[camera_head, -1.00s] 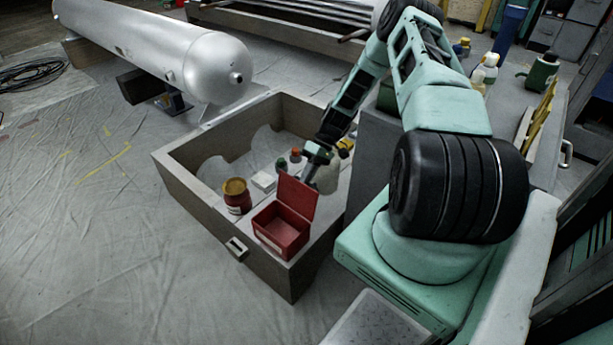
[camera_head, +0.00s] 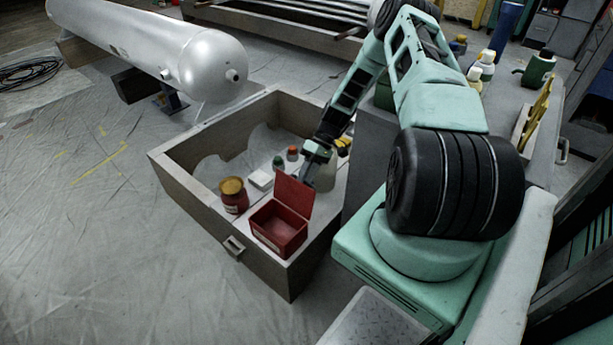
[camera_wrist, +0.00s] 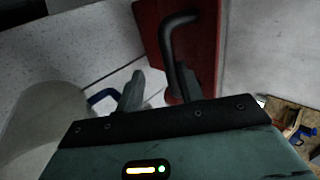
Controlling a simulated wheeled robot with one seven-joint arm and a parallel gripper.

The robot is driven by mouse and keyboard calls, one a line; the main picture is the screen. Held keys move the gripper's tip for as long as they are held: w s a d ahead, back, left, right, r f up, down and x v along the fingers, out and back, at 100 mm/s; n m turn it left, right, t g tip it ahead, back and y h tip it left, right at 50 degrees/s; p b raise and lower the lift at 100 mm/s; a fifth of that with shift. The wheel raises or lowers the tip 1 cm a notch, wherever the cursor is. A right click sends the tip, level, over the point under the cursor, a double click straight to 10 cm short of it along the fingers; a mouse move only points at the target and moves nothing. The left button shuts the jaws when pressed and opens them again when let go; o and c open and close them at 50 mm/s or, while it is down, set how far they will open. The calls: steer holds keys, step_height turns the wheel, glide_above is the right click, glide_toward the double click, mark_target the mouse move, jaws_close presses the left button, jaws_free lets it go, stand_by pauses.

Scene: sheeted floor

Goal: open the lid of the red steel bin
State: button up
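The red steel bin (camera_head: 278,232) stands in the front corner of the wooden crate, with its inside showing empty. Its lid (camera_head: 293,196) is raised, standing up from the bin's back edge. In the wrist view the lid (camera_wrist: 206,50) shows its outer face with a dark bent handle (camera_wrist: 168,38). My gripper (camera_head: 306,176) is just behind the raised lid. In the wrist view my gripper (camera_wrist: 160,90) has its fingers apart, with the right finger close to the handle's lower end. I cannot tell whether they touch. Nothing is seen held between the fingers.
The wooden crate (camera_head: 190,196) also holds a red jar with a yellow lid (camera_head: 233,195), a white block (camera_head: 261,179) and several small bottles. A large silver tank (camera_head: 150,45) lies behind. A grey workbench with bottles stands at right.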

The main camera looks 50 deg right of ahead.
steer(key=shift+d, duration=0.1)
stand_by(0.4)
steer(key=p+v, duration=0.2)
steer(key=v, duration=1.5)
steer(key=shift+r, duration=0.15)
